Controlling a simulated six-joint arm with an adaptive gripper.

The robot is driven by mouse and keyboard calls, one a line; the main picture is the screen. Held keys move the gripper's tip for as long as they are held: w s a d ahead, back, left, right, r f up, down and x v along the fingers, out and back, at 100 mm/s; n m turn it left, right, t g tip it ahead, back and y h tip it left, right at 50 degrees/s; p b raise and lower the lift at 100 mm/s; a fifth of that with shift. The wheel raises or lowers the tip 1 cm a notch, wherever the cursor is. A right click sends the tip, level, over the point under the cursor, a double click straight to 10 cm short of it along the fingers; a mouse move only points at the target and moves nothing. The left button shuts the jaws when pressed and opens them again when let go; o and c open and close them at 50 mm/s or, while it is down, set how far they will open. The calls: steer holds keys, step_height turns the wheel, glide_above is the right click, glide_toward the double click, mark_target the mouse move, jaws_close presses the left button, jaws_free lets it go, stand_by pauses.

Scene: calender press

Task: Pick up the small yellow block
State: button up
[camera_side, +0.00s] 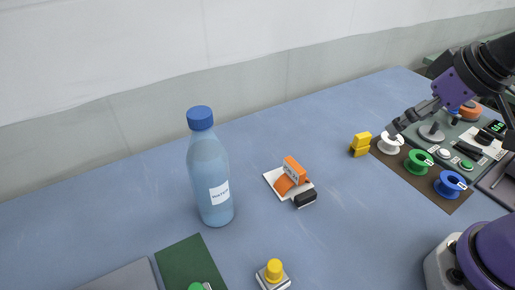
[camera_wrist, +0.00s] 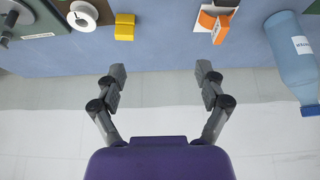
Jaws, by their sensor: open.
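The small yellow block (camera_side: 360,145) sits on the blue table, left of the white spool (camera_side: 390,145). It looks like two yellow pieces, one on top of the other. In the wrist view the yellow block (camera_wrist: 124,27) lies at the top, left of centre, beyond my left finger. My gripper (camera_wrist: 160,70) is open with its fingers wide apart and nothing between them. In the side view my gripper (camera_side: 399,126) is at the right, above the white spool and right of the yellow block, apart from the block.
A blue bottle (camera_side: 209,175) stands mid-table. An orange item (camera_side: 292,172) lies on a white pad with a black piece beside it. A green spool (camera_side: 419,162) and a blue spool (camera_side: 450,184) line a brown mat. A yellow button (camera_side: 273,270) is at the front.

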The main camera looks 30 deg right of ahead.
steer(key=w+d+g, duration=0.3)
steer(key=w, duration=0.2)
steer(key=m+g, duration=0.2)
glide_above(364, 134)
steer(key=f, duration=0.6)
steer(key=shift+s+a+f, duration=0.3)
steer(key=shift+s+a, duration=0.1)
step_height(364, 134, down, 5)
steer(key=shift+w+r, duration=0.1)
steer(key=f, duration=0.5)
steer(key=shift+w+d+f, duration=0.25)
steer(key=shift+d+f, duration=0.05)
steer(key=shift+f, duration=0.05)
steer(key=c, duration=1)
